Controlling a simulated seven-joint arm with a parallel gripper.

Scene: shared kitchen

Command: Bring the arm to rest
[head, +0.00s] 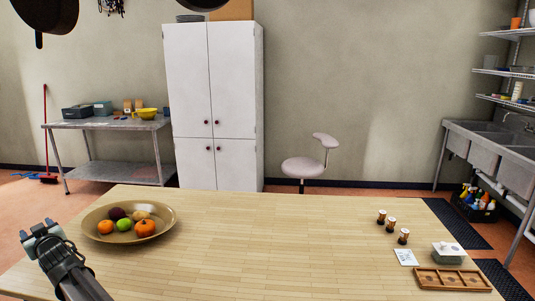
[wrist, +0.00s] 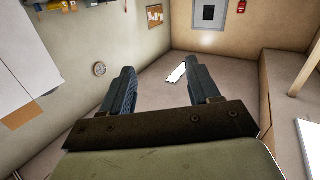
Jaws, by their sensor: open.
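My gripper (head: 41,234) is at the lower left of the head view, raised at the near left of the wooden table (head: 270,240). In the wrist view my gripper (wrist: 158,85) has its two fingers wide apart with nothing between them.
The bowl holds several fruits. At the table's right are three small jars (head: 391,223), a paper card (head: 406,257), a butter dish (head: 448,253) and a wooden tray (head: 453,280). The table's middle is clear. A white cabinet (head: 213,100) and a stool (head: 303,167) stand behind.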

